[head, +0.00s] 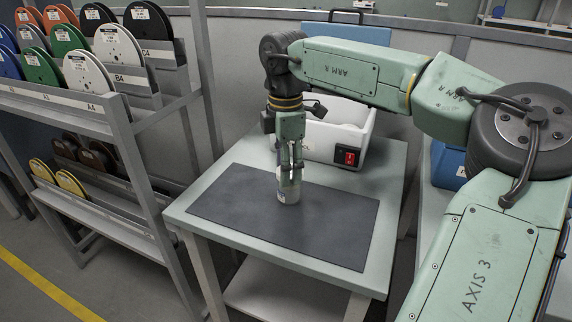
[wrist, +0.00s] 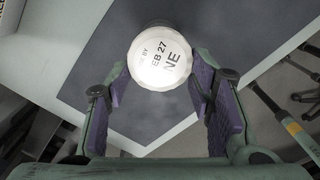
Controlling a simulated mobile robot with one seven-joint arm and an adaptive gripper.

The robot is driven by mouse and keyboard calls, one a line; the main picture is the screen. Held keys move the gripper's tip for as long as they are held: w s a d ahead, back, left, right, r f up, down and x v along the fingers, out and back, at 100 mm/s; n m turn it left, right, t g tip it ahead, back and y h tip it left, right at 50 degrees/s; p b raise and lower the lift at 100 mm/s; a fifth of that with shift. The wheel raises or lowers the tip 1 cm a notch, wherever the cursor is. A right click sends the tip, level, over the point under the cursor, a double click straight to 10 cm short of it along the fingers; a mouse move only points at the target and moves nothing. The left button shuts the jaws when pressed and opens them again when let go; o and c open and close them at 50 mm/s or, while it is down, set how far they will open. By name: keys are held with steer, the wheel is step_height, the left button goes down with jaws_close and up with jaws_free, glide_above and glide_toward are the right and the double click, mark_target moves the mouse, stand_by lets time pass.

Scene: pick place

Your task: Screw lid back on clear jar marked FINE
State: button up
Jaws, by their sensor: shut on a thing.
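A small pale jar (head: 288,197) stands upright on the dark mat, partly covered by my gripper (head: 290,172), which points down over it. In the wrist view a white round lid (wrist: 162,60) with a ridged rim sits between the purple pads of my gripper (wrist: 160,80). Its printed top shows partial text, "BY", "EB 27" and "NE". The pads press on both sides of the white piece. The jar body is hidden below the lid in the wrist view. I cannot tell whether the lid is seated on the threads.
The dark mat (head: 230,200) lies on a pale green table (head: 190,212), clear around the jar. Behind stands a white box with a red switch (head: 350,157). A rack of spools (head: 90,105) stands at the left, and a blue case (head: 345,35) is at the back.

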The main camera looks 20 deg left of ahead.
steer(key=o, duration=0.8)
steer(key=shift+c, duration=1)
steer(key=shift+r, duration=0.1)
steer(key=shift+r+p, duration=1)
steer(key=shift+r, duration=0.15)
